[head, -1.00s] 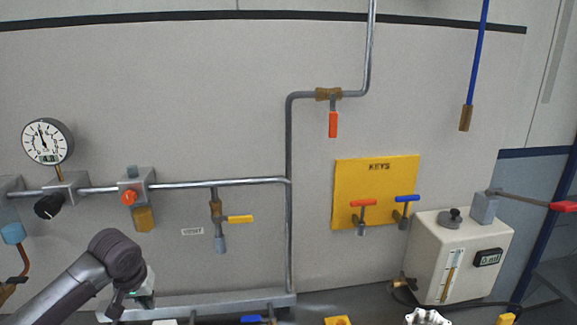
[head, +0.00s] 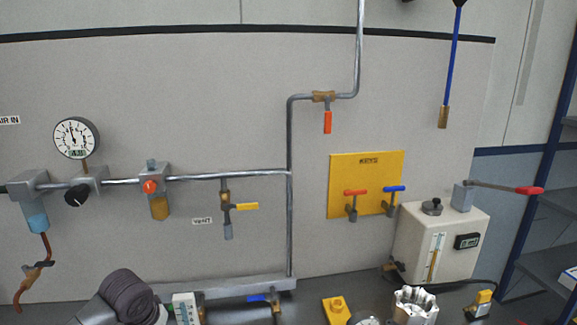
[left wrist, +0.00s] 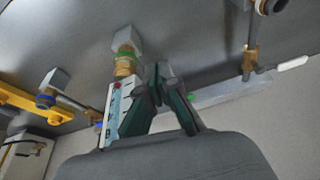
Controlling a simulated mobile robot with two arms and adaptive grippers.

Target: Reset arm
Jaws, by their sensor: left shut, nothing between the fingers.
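My left arm (head: 128,296) shows at the bottom left of the head view, low in front of the wall panel. In the left wrist view my left gripper (left wrist: 157,82) has dark fingers with green inner faces. They lean together at the tips, shut with nothing between them. Close behind the fingers in that view are a white labelled strip (left wrist: 115,102) and a brass fitting (left wrist: 125,65). The gripper's fingertips cannot be made out in the head view. My right gripper is in neither view.
On the bench stand a white box (head: 420,245), a yellow block (head: 338,308) and a white holder (head: 415,304). Shelves (head: 550,225) are at right.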

